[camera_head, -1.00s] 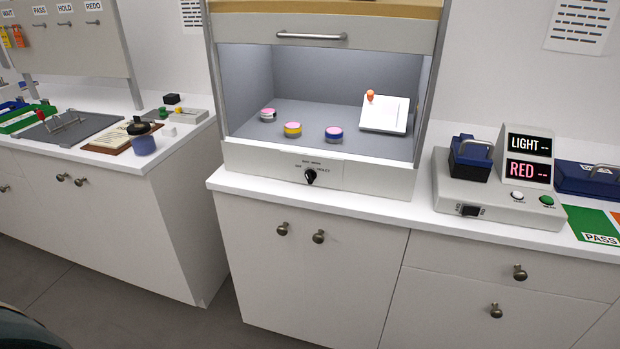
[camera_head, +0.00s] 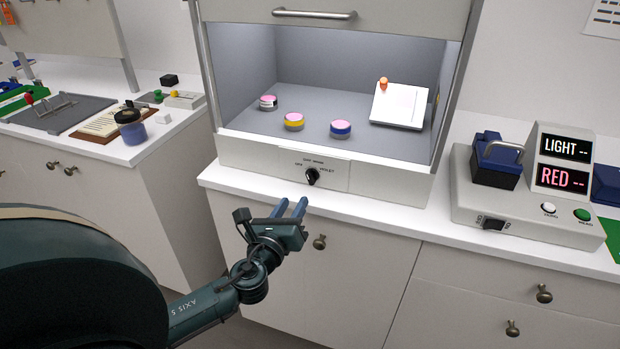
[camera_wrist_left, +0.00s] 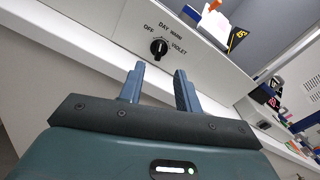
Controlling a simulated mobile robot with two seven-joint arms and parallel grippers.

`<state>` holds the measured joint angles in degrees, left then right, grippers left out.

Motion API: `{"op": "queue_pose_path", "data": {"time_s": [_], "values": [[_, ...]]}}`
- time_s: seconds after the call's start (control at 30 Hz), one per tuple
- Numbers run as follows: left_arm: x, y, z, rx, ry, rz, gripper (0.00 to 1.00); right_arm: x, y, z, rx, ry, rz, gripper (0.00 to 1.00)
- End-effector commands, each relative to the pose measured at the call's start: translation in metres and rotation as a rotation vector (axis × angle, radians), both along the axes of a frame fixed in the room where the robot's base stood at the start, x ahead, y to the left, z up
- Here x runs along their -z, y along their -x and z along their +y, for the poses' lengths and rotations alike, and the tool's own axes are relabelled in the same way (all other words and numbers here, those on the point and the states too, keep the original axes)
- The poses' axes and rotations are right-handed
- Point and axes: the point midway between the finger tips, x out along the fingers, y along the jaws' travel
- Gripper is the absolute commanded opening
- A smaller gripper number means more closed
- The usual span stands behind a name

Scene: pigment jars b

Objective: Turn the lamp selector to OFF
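The lamp selector (camera_head: 312,176) is a black knob on the front panel of the lit cabinet. In the left wrist view the knob (camera_wrist_left: 158,48) has OFF at its left, DAY above and VIOLET at its right. I cannot tell surely which label it points to. My left gripper (camera_head: 290,207) is in front of and below the panel, short of the knob and not touching it. In the left wrist view its two fingers (camera_wrist_left: 159,72) are apart and empty, with the knob just beyond the gap. My right gripper is not in view.
The white counter edge (camera_head: 380,218) runs below the panel. Several pink-topped jars, including a yellow-banded one (camera_head: 293,121), and a white tilted board (camera_head: 400,105) stand inside the cabinet. A display device (camera_head: 540,215) stands to the right. The panel around the knob is clear.

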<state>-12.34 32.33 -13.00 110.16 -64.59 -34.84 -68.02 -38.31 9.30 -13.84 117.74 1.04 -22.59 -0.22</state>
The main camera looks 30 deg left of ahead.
Motion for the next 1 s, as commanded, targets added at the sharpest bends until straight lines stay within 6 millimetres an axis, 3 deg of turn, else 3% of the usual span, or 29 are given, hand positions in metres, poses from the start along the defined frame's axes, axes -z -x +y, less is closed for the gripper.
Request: {"op": "queue_pose_path", "data": {"time_s": [0.2, 0.4, 0.6, 0.87, 1.0], "values": [[-0.002, -0.048, 0.011, -0.003, 0.004, -0.002, 0.34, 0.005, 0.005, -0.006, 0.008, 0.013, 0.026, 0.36], [0.0, -0.079, 0.018, -0.001, 0.004, -0.001, 0.34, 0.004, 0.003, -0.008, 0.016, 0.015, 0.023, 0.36], [0.0, -0.093, 0.022, 0.001, 0.005, 0.001, 0.34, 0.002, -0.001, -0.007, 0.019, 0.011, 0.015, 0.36], [0.001, -0.095, 0.022, 0.001, 0.006, 0.001, 0.34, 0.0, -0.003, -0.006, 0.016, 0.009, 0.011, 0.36], [0.001, -0.094, 0.022, 0.001, 0.006, 0.001, 0.25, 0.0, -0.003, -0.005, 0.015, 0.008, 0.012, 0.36]]}}
